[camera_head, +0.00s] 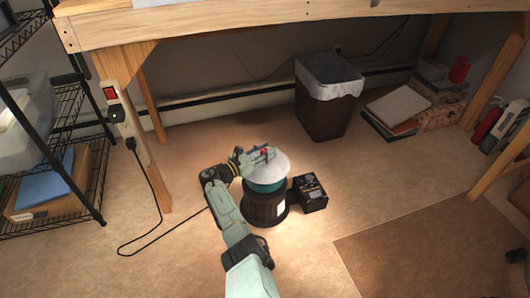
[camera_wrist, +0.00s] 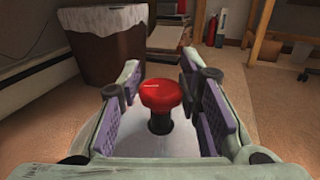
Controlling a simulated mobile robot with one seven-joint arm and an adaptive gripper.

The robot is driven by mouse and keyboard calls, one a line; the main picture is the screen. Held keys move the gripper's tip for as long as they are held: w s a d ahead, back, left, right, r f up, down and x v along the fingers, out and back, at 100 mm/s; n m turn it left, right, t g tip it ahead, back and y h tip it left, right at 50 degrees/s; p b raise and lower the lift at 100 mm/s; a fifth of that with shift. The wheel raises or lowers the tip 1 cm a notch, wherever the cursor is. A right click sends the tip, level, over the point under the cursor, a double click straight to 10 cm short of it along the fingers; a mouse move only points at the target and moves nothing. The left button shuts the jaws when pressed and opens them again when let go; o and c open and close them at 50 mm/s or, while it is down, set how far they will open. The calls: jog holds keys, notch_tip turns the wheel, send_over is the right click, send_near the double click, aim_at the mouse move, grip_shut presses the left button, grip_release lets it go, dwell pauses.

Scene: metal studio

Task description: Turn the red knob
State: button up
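The red knob (camera_wrist: 161,96) stands upright on a dark stem on a pale round top in the wrist view. In the head view the knob (camera_head: 264,152) is a small red spot, partly hidden by my gripper (camera_head: 258,155). It sits on the white domed top (camera_head: 272,168) of a teal and dark drum-shaped unit (camera_head: 265,208) on the floor. In the wrist view my gripper (camera_wrist: 168,98) is open, with its purple-padded fingers on both sides of the knob. Gaps show between the fingers and the knob.
A dark box (camera_head: 309,194) stands right beside the drum. A lined wicker bin (camera_head: 327,98) stands behind it. A wooden bench (camera_head: 200,22) spans overhead, its post (camera_head: 128,125) at left near a wire shelf (camera_head: 62,160). Floor in front is mostly clear.

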jog(key=o, duration=0.3)
jog(key=shift+s+f, duration=0.1)
jog(key=shift+f, duration=0.1)
jog(key=shift+o, duration=0.2)
jog(key=shift+a, duration=0.1)
jog(key=shift+s+a, duration=0.15)
jog(key=shift+a, duration=0.05)
jog(key=v, duration=1.1)
jog(key=shift+s+a, duration=0.2)
jog(key=shift+a, duration=0.05)
